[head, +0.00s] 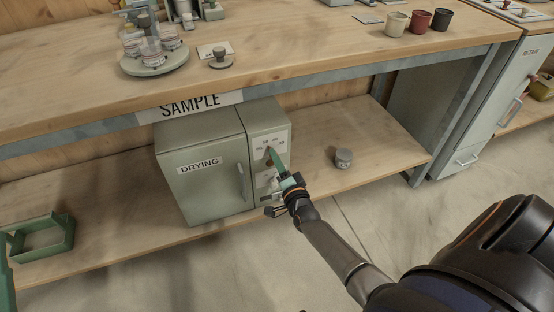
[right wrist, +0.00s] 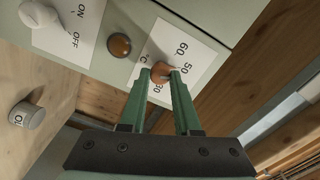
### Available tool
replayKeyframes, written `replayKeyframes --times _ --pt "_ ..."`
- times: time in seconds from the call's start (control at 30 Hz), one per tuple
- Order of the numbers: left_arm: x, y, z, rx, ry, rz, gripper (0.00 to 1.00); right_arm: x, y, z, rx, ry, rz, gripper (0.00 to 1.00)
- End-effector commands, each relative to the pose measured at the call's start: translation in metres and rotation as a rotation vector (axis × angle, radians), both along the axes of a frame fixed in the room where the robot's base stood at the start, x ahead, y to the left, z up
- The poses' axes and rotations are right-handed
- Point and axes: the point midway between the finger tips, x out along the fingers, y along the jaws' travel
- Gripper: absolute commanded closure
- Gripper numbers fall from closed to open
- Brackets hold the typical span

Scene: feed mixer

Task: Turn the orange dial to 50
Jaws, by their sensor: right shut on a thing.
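The orange dial (right wrist: 160,73) sits on a white scale plate on the panel of the drying box (head: 207,170). In the right wrist view, the scale shows 60 and 50, with more marks partly hidden by the fingers. My right gripper (right wrist: 162,75) has its two green fingers shut on the dial, one on each side. In the head view, my right gripper (head: 277,158) reaches the box's front panel and hides the dial. The dial's pointer is too covered to read.
A brown-orange knob (right wrist: 119,45) and a white ON/OFF switch (right wrist: 42,14) are on the same panel. A small grey weight (head: 343,159) stands on the shelf to the right. The tabletop (head: 300,45) overhangs the box. A green frame (head: 42,252) lies on the left shelf.

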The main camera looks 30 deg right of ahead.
Motion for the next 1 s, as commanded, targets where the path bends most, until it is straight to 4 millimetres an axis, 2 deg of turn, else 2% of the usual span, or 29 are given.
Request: replayKeyframes --times 0.17,0.2,0.47,0.77,0.97,1.0 --pt "0.0 0.0 0.0 0.0 0.0 0.0 1.0 0.0 0.0 0.0 0.001 0.0 -0.001 1.0" --pt "0.0 0.0 0.0 0.001 0.0 0.001 1.0 0.0 0.0 0.0 0.002 0.0 -0.001 0.67" --pt "0.0 0.0 0.001 0.003 -0.005 -0.001 1.0 0.0 0.0 0.0 0.002 0.0 0.0 0.39" --pt "0.0 -0.001 0.002 0.009 -0.006 -0.004 1.0 -0.003 0.001 0.0 0.002 0.0 0.0 0.39" --pt "0.004 0.0 0.009 0.014 0.012 0.003 1.0 -0.028 0.006 0.002 0.003 0.003 0.0 0.39" --pt "0.009 0.001 0.004 0.011 0.041 0.013 1.0 -0.033 0.008 0.001 0.002 0.003 0.0 0.39"
